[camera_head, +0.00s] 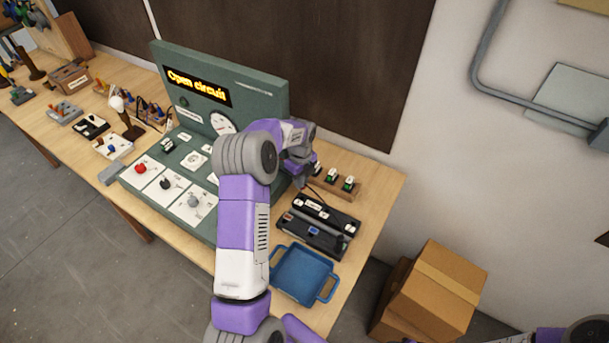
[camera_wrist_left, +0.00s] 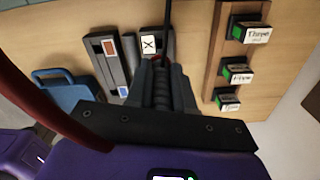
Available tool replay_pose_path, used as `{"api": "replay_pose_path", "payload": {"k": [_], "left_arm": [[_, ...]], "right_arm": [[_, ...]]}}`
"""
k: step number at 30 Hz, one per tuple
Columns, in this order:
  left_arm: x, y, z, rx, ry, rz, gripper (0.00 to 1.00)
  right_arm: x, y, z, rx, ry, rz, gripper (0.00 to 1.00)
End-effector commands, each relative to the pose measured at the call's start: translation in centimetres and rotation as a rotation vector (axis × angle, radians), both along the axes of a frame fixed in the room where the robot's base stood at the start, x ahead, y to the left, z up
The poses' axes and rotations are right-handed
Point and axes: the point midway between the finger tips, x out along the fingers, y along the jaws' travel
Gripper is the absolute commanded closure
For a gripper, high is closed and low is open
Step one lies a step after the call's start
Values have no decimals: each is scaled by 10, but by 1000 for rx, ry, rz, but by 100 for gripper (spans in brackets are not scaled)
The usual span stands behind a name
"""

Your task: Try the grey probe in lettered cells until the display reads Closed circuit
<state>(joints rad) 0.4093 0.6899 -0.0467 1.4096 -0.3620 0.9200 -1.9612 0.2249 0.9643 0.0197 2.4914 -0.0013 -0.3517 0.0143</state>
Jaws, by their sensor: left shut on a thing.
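The display (camera_head: 197,87) on the green panel (camera_head: 262,97) reads "Open circuit" in yellow letters. My left gripper (camera_head: 300,182) is over the right end of the panel's base, near the dark case (camera_head: 325,240). In the left wrist view my left gripper (camera_wrist_left: 162,88) is shut on a grey ribbed piece, which looks like the grey probe (camera_wrist_left: 161,92). A dark cord runs up from it. Its tip is hidden. A white card marked X (camera_wrist_left: 149,45) lies in a dark compartment just beyond the fingers. My right gripper is out of view.
A wooden rack (camera_wrist_left: 213,55) holds several labelled green-and-black blocks right of the fingers. A blue tray (camera_head: 303,274) sits at the table's front right. A thick red cord (camera_wrist_left: 40,100) crosses the wrist view's left side. Cardboard boxes (camera_head: 430,295) stand beside the table.

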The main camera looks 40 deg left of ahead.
Motion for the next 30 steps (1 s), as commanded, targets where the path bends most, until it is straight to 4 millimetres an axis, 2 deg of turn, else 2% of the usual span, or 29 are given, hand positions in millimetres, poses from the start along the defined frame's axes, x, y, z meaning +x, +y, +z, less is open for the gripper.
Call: {"api": "replay_pose_path", "payload": {"k": [21, 30], "left_arm": [[0, 0, -54, -1, 0, 0, 100], [0, 0, -58, 0, 0, 0, 100]], "right_arm": [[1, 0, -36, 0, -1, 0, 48], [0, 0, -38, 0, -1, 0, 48]]}}
